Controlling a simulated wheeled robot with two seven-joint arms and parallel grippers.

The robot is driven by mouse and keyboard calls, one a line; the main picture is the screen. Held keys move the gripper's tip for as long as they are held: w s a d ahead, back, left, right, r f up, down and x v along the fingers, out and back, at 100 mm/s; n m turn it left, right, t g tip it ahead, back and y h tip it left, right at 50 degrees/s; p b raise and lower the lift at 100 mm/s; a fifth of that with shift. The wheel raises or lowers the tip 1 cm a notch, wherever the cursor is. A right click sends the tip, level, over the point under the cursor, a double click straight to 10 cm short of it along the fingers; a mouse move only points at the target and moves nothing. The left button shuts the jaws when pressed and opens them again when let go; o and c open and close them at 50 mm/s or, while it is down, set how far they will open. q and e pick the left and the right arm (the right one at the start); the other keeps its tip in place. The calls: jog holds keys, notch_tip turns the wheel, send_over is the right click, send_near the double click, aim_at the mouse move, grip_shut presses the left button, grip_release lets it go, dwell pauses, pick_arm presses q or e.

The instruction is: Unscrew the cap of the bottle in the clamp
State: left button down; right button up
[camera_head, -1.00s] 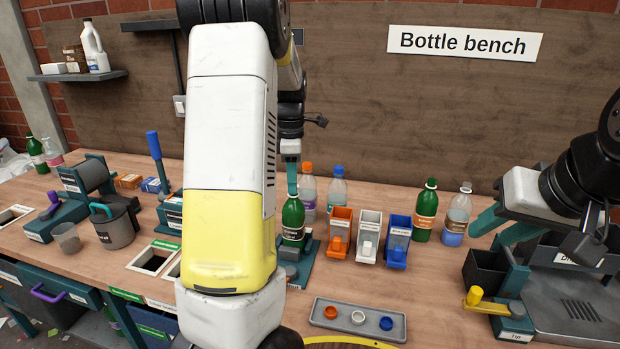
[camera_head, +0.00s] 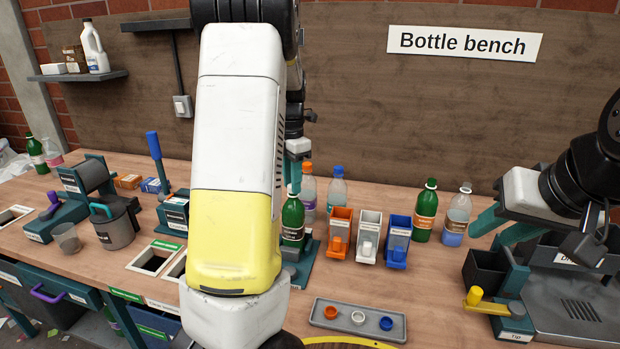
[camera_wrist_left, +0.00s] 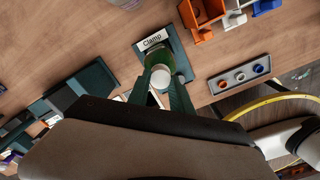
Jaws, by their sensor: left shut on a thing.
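The green bottle (camera_head: 292,219) stands upright in the clamp (camera_head: 299,268), partly hidden behind my left arm. In the left wrist view the clamp (camera_wrist_left: 178,44) carries a "Clamp" label, and the bottle's white cap (camera_wrist_left: 160,79) shows between the fingers. My left gripper (camera_head: 293,176) is above the bottle, pointing down; in the left wrist view (camera_wrist_left: 162,84) its teal fingers are shut on the cap. Whether the cap has come off the neck cannot be told. My right gripper (camera_head: 503,227) is at the right, fingers apart and empty.
A grey tray (camera_head: 358,331) with orange, white and blue caps lies in front. Orange (camera_head: 339,238), white (camera_head: 369,236) and blue (camera_head: 399,240) bins stand right of the clamp. Several other bottles stand behind and beside them. A tip station (camera_head: 512,325) is at right.

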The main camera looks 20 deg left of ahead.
pick_arm(q)
jog(key=n, duration=0.3)
jog(key=shift+n, duration=0.3)
jog(key=n, duration=0.2)
jog(key=shift+n, duration=1.6)
jog(key=shift+d+n, duration=0.1)
jog(key=shift+n, duration=1)
jog(key=shift+r, duration=0.35)
